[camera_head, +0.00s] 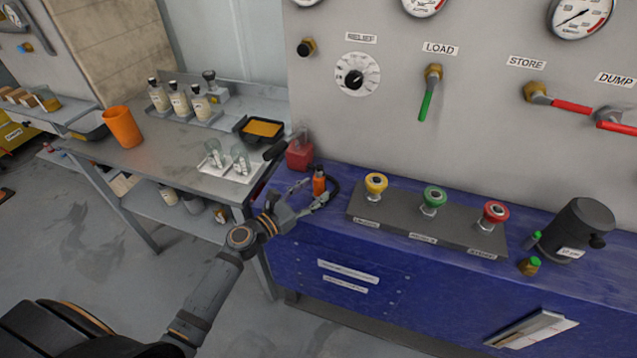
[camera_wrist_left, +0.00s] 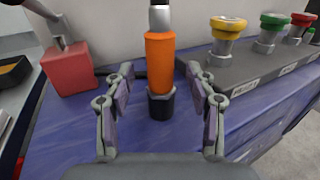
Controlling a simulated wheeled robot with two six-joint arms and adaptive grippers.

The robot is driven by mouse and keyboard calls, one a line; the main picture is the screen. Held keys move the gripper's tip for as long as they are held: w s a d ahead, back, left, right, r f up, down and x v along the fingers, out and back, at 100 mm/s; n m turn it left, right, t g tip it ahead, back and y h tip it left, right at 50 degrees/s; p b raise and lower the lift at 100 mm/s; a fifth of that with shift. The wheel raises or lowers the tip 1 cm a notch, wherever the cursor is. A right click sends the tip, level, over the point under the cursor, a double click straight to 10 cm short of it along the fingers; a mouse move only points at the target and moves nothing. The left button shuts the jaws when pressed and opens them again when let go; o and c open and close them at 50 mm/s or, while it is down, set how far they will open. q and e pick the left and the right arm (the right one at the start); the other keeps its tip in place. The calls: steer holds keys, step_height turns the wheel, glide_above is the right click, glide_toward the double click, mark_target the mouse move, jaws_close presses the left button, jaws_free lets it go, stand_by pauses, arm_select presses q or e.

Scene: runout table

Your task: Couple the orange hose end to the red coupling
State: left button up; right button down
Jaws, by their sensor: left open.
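The orange hose end (camera_head: 319,183) stands upright on the blue bench, left of the grey coupling block. In the left wrist view the orange hose end (camera_wrist_left: 160,62) has a dark lower collar and a metal top. My left gripper (camera_head: 311,195) is open, and in the wrist view its fingers (camera_wrist_left: 160,78) stand either side of the hose end with visible gaps. The red coupling (camera_head: 496,212) is rightmost of three on the block; it also shows at the upper right of the wrist view (camera_wrist_left: 303,19). My right gripper is not in view.
Yellow (camera_head: 376,183) and green (camera_head: 434,198) couplings stand between the hose end and the red coupling. A red block (camera_head: 299,154) stands behind left. A dark cylinder (camera_head: 580,228) stands at right. The grey side table (camera_head: 160,160) holds bottles, glasses and an orange cup.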

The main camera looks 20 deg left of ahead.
mark_target(315, 190)
arm_select(q)
steer(key=x, duration=0.3)
steer(key=shift+s, duration=0.1)
steer(key=shift+c, duration=1.2)
steer(key=shift+r, duration=0.1)
jaws_close()
